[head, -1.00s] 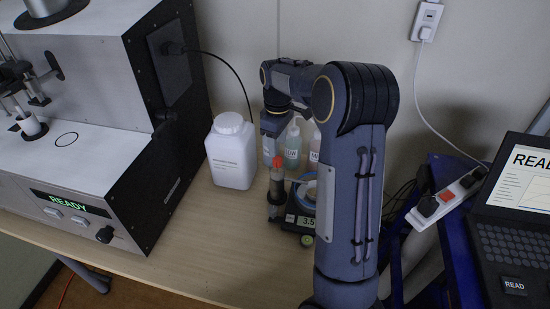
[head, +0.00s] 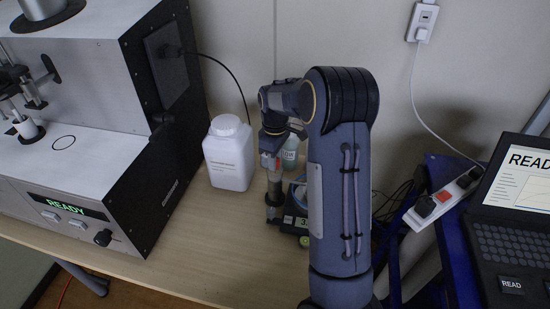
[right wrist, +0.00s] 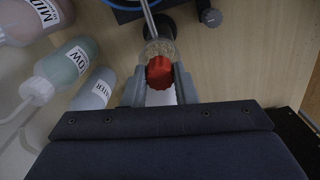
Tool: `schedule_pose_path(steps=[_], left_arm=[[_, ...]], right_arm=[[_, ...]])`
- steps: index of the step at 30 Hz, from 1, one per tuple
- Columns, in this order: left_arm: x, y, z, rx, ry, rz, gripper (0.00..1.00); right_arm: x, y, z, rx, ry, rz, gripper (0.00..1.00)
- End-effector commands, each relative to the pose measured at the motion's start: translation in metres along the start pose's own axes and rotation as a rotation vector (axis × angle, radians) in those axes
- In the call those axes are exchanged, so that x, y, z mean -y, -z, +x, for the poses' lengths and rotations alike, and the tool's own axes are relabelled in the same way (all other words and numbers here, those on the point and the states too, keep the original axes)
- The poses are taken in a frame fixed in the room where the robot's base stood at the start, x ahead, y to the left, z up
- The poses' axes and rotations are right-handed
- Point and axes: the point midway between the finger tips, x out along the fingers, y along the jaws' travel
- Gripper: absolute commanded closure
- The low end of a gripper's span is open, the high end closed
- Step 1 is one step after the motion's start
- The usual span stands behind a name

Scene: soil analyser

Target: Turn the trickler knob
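The trickler (head: 273,196) stands upright by the small balance (head: 290,222) in the head view, partly hidden by my right arm. In the right wrist view its red knob (right wrist: 160,72) sits on top of a clear tube (right wrist: 159,49), with a metal rod leading away from it. My right gripper (right wrist: 160,80) has one finger on each side of the red knob, very close to it. Whether the fingers press on the knob cannot be told. In the head view my right gripper (head: 271,161) is over the trickler's top. My left gripper is not in view.
A white jar (head: 228,155) stands left of the trickler. Labelled bottles (right wrist: 68,62) are close on the left in the right wrist view. The soil analyser (head: 90,150) is at the left; a power strip (head: 443,196) and laptop (head: 510,230) are at the right. The front table is clear.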

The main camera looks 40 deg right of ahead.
Motion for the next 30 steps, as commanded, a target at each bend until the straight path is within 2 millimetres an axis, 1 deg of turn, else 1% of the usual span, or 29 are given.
schedule_pose_path(steps=[1,2,8,14,20,30], left_arm=[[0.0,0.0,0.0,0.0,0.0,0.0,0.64],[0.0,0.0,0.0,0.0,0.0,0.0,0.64],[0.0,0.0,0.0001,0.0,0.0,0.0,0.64],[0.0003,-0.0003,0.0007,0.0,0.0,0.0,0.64],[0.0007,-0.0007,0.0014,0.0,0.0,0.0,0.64],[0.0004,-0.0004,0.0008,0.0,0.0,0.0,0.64]], right_arm=[[0.0,0.0001,-0.0003,0.0,0.0,0.0,0.94],[0.0,0.0001,-0.0003,0.0,0.0,0.0,0.97],[-0.0002,0.0,-0.0004,0.0,0.0,-0.013,0.98],[-0.0003,0.0002,-0.0004,-0.001,0.0,-0.083,0.98],[-0.0006,-0.0001,-0.0005,-0.002,0.0,-0.225,0.98],[-0.0006,0.0,-0.0011,-0.002,-0.001,-0.545,0.98]])
